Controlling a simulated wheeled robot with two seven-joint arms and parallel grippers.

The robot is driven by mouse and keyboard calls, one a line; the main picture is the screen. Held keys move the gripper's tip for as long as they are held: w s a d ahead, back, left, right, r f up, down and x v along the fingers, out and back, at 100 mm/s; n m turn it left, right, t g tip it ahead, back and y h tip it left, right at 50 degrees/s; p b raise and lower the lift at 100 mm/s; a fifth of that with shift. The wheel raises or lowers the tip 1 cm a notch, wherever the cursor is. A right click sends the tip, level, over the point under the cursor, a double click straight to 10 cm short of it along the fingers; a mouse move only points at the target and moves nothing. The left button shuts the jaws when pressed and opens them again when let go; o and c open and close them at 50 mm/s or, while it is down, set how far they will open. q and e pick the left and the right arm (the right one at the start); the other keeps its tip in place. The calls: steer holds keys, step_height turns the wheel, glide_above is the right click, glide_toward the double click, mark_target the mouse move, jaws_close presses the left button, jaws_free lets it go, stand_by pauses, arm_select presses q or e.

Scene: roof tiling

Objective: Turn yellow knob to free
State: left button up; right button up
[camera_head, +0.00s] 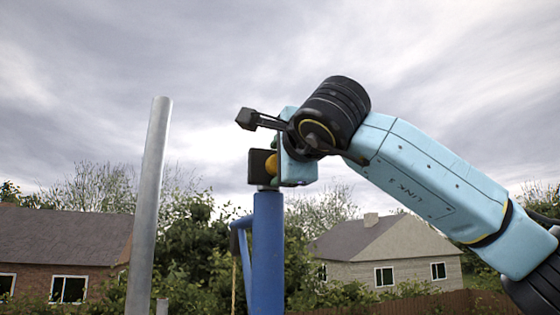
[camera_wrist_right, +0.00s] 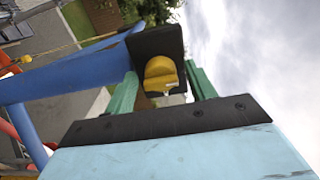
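The yellow knob (camera_wrist_right: 161,72) sits on the face of a dark square plate (camera_wrist_right: 156,42) in the right wrist view. In the head view the knob (camera_head: 271,164) shows at the dark box (camera_head: 257,167) on top of a blue post (camera_head: 268,250). My right gripper (camera_wrist_right: 163,80) has its two green fingers apart, one on each side of the knob. A narrow gap shows between the knob and the fingers, so it looks open. In the head view, the gripper body hides part of the knob. My left gripper is in neither view.
A grey metal pole (camera_head: 150,205) stands left of the blue post. A blue side bar (camera_head: 241,235) joins the post. Houses, bushes and a wooden fence (camera_head: 440,304) lie behind. Open sky surrounds my right arm above.

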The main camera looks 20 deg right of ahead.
steer(key=shift+s, duration=0.1)
steer(key=s+b, duration=0.3)
steer(key=s, duration=1)
steer(key=shift+d+b, duration=0.25)
steer(key=shift+b, duration=0.1)
steer(key=shift+s, duration=0.1)
